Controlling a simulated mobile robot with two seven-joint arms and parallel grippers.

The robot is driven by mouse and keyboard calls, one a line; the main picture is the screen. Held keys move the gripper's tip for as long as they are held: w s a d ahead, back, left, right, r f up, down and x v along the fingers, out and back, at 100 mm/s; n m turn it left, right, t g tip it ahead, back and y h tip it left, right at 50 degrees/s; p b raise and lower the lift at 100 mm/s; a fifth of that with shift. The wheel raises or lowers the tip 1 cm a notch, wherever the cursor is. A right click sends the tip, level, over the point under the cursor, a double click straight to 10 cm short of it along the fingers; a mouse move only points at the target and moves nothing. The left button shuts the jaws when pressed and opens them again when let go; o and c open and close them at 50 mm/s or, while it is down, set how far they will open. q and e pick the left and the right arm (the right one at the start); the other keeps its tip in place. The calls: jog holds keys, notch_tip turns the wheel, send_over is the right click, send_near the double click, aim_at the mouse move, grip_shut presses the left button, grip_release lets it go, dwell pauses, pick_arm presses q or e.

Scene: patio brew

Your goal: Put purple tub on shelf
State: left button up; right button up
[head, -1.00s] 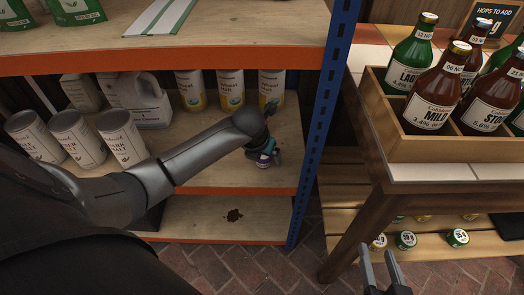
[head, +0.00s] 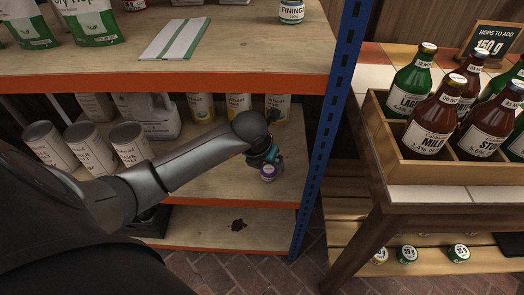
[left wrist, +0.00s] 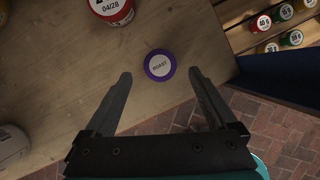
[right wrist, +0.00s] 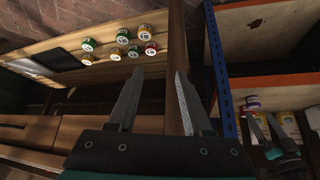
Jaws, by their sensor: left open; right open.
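The purple tub (head: 268,173) stands on the middle shelf (head: 215,185) near its front right, by the blue post. In the left wrist view its round lid with a white "ROAST" label (left wrist: 160,65) sits between and just beyond the fingertips of my open left gripper (left wrist: 160,75). The fingers do not touch the lid in that view. In the head view my left gripper (head: 270,152) is at the tub and partly covers it.
Malt cans (head: 238,106) stand behind the tub and tilted-looking grey cans (head: 88,147) at left. The blue post (head: 325,130) rises close on the right. The upper shelf (head: 200,84) hangs above my left arm. A bottle crate (head: 440,170) stands on the table at right.

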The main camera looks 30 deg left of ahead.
pick_arm(q)
jog(key=p+v, duration=0.2)
jog(key=v, duration=0.4)
jog(key=shift+p, duration=0.4)
pick_arm(e)
jog(key=shift+s+d+f+g+h, duration=0.15)
jog(key=shift+s+d+f+g, duration=0.2)
jog(key=shift+f, duration=0.3)
jog(key=shift+s+d+f+g+h, duration=0.2)
jog(key=shift+s+d+f+g, duration=0.15)
jog(key=shift+f, duration=0.25)
jog(key=shift+s+d+f+g+h, duration=0.15)
jog(key=shift+s+d+f+g, duration=0.2)
jog(key=shift+f, duration=0.3)
